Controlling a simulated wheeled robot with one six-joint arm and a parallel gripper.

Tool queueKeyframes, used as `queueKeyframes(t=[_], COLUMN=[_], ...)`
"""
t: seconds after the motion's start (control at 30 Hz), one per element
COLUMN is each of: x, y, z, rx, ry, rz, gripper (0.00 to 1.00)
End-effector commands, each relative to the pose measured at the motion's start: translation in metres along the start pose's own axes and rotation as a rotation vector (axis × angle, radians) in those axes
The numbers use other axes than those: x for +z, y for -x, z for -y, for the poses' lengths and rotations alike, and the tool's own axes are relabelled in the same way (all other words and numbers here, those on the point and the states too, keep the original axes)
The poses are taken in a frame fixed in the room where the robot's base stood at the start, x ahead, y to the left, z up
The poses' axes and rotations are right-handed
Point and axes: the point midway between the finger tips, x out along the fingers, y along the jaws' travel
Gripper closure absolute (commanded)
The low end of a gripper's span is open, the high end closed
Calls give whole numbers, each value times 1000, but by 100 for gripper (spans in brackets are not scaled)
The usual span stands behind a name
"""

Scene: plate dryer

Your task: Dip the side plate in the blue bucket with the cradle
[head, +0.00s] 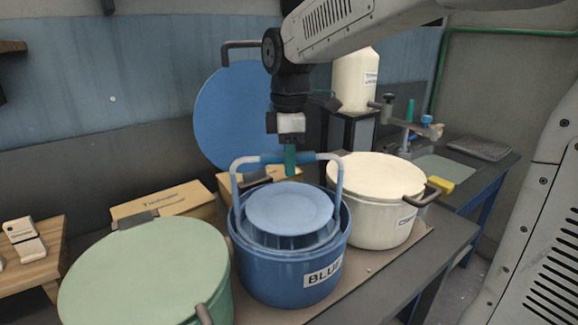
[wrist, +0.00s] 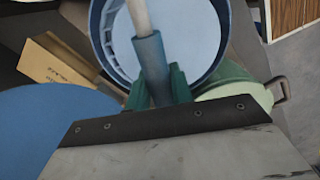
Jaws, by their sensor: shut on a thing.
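My gripper (head: 290,160) is shut on the blue grip of the cradle's handle (head: 262,159). The wrist view shows its green fingers (wrist: 160,88) around the grip (wrist: 148,50). The cradle is a light blue frame with an arched handle. The pale blue side plate (head: 290,207) lies in it, face up. The cradle and plate sit inside the mouth of the blue bucket (head: 292,275), which is labelled "BLUE". The plate shows near rim height. The cradle's lower part is hidden by the bucket wall, so its depth cannot be told.
A green lidded pot (head: 150,270) stands at the left and a cream lidded pot (head: 385,215) at the right, both close to the bucket. A blue lid (head: 228,115) stands upright behind. A labelled wooden box (head: 160,200) lies at the back left. A sink (head: 440,165) is at the far right.

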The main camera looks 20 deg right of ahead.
Motion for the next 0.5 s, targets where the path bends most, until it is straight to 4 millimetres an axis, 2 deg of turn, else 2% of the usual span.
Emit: queueKeyframes(t=[0.5], x=[0], y=[30], z=[0], rx=[3], ry=[0], rz=[-1], gripper=[100])
